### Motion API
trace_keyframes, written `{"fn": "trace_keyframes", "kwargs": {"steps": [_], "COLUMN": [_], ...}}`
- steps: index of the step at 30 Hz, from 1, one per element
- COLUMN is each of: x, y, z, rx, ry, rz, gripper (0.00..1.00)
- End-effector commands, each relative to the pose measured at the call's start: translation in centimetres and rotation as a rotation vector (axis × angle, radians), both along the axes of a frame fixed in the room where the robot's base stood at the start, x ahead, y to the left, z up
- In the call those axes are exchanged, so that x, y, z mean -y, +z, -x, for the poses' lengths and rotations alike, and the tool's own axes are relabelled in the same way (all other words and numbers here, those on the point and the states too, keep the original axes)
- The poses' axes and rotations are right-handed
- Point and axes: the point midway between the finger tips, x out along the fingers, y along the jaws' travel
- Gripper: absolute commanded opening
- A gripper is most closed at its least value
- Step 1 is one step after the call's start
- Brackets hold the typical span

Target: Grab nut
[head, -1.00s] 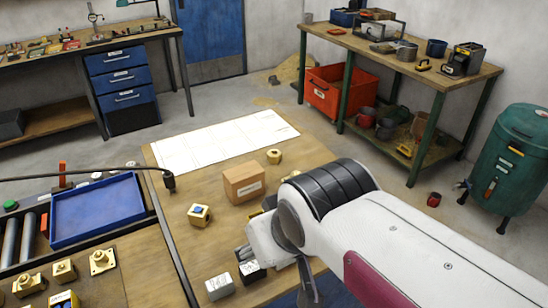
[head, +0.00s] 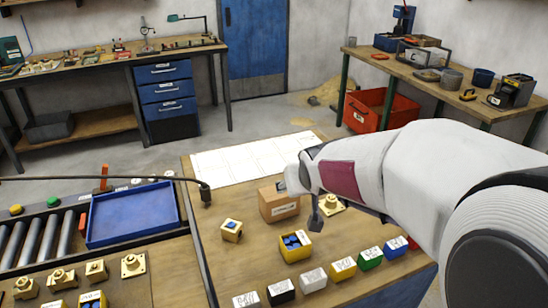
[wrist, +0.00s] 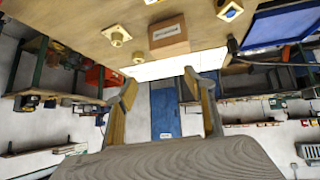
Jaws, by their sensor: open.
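A small brass nut (wrist: 138,57) sits on the wooden table beside the cardboard box (wrist: 168,32), towards the white sheet, in the wrist view. In the head view my arm appears to hide it. The cardboard box also shows there (head: 279,205), in front of the end of my arm. My gripper (wrist: 160,87) is open and empty in the wrist view, its two fingers well apart. It points out over the table, and the nut is not between the fingers. In the head view the fingertips are largely hidden.
A square brass flange (head: 331,205) lies right of the box. A yellow bin (head: 296,253) with blue parts and a brass block with a blue top (head: 231,229) stand in front. Several labelled bins line the front edge. A blue tray (head: 132,215) is at left. The white sheet (head: 240,158) is clear.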

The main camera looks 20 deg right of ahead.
Motion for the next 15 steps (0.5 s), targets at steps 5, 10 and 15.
{"fn": "trace_keyframes", "kwargs": {"steps": [5,10,15], "x": [2.2,4.2,6.2], "y": [-1.4,-2.9,-4.7], "z": [-3.3,-6.2,-8.9], "rx": [0.037,0.077,0.116], "ry": [-0.009,-0.014,-0.015], "rz": [0.010,0.016,0.020], "gripper": [0.54,0.54,0.54]}}
